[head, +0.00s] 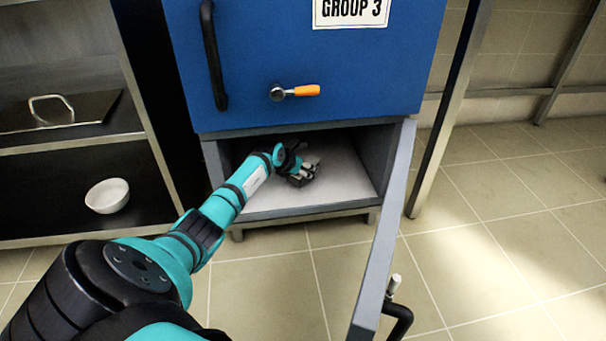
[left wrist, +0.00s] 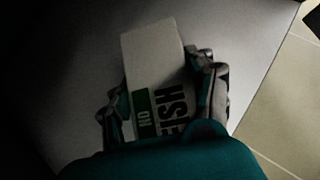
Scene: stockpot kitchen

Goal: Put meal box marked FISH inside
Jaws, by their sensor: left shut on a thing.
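The meal box (left wrist: 150,62) shows in the left wrist view as a pale box with "FISH" in dark letters and a green patch reading "NO". My left gripper (left wrist: 167,98) is shut on it, with a finger on each side. In the head view my left gripper (head: 300,174) is inside the open lower compartment (head: 345,184) of the blue cabinet, just above its pale floor. The box is mostly hidden there by the gripper. I cannot tell whether the box touches the floor. My right gripper is not in view.
The compartment's door (head: 384,240) stands open on the right, swung out toward me. The blue upper door (head: 300,60) with a "GROUP 3" sign and orange-handled latch is shut. A shelf on the left holds a white bowl (head: 107,195) and a lid (head: 62,112).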

